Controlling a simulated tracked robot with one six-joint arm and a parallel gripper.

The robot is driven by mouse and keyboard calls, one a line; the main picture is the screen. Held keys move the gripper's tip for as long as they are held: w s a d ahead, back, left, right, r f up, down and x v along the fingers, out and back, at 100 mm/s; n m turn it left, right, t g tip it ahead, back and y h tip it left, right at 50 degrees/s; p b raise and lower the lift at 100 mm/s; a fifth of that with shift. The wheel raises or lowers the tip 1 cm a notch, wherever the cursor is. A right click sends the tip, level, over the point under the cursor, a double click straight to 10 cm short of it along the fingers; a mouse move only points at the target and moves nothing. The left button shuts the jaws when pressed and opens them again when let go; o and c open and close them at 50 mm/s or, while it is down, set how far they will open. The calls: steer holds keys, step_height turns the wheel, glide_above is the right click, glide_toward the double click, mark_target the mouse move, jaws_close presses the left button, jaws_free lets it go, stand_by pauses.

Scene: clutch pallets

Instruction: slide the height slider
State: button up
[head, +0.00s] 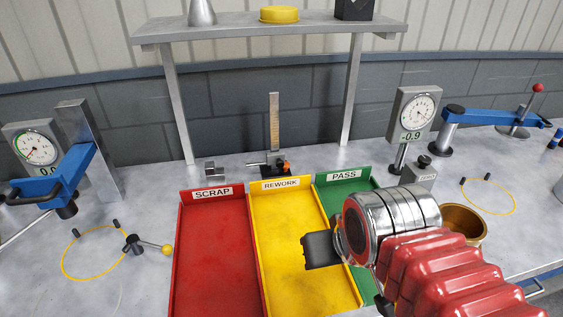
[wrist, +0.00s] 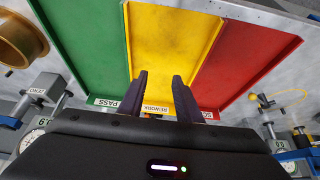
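A height gauge with an upright ruler (head: 274,120) stands at the back of the bench, behind the yellow bin. A dark slider with an orange part (head: 284,166) sits low on the ruler, near the base, with a thin rod out to its left. My gripper (head: 318,250) is over the yellow and green bins, in front of the gauge and well apart from it. In the wrist view my gripper (wrist: 160,88) shows two dark fingers apart with nothing between them. The gauge is mostly hidden behind my gripper there.
Red (head: 215,255), yellow (head: 295,245) and green (head: 345,200) bins lie side by side. A shelf (head: 270,30) on two posts spans above the gauge. Dial stands (head: 412,115) and blue clamp arms flank both sides. A brass bowl (head: 463,222) is right of my arm.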

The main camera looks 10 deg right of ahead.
steer(key=shift+w, duration=0.1)
steer(key=shift+o, duration=1)
steer(key=shift+w, duration=0.2)
steer(key=t, duration=0.8)
glide_toward(280, 165)
steer(key=v, duration=0.6)
steer(key=shift+d, duration=0.1)
steer(key=shift+x, duration=6.8)
jaws_close()
